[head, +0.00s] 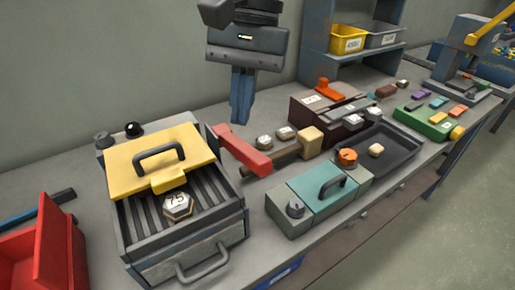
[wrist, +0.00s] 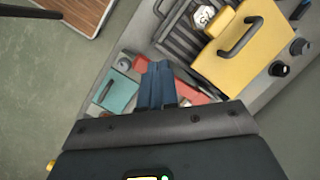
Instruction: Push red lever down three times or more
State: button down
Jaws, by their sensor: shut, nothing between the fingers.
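The red lever (head: 242,153) is a long red bar with a blocky end, between the grill box and the dark machine. It slants down towards the front right. In the wrist view the red lever (wrist: 188,92) shows beside the fingers and is partly hidden by them and the gripper body. My gripper (head: 241,121) has blue fingers that point down, closed together and empty. In the head view their tips appear just above and behind the lever; I cannot tell whether they touch it. My gripper (wrist: 158,66) also shows shut in the wrist view.
A grey grill box (head: 198,256) with a raised-looking yellow lid (head: 120,165) and a hexagonal piece marked 75 (head: 178,206) stands left. A teal-lidded box (head: 304,197) stands in front right. A dark tray (head: 398,153) is further right. A red bin (head: 45,255) is far left.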

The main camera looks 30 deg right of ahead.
aim_at(259, 156)
jog(key=d, duration=0.1)
jog(key=d+h, duration=0.1)
jog(key=d, duration=0.1)
jog(key=shift+w+d+f+n+h, duration=0.25)
jog(key=shift+w+d+n+h, duration=0.05)
jog(key=shift+w+d+h, duration=0.1)
jog(key=shift+a+f, duration=0.1)
jog(key=shift+s+a+f+b, duration=0.15)
jog(key=shift+f+b, duration=0.6)
jog(key=shift+f, duration=0.95)
jog(key=shift+s+a+f+b, duration=0.15)
jog(key=shift+f+b, duration=0.6)
jog(key=shift+f, duration=0.95)
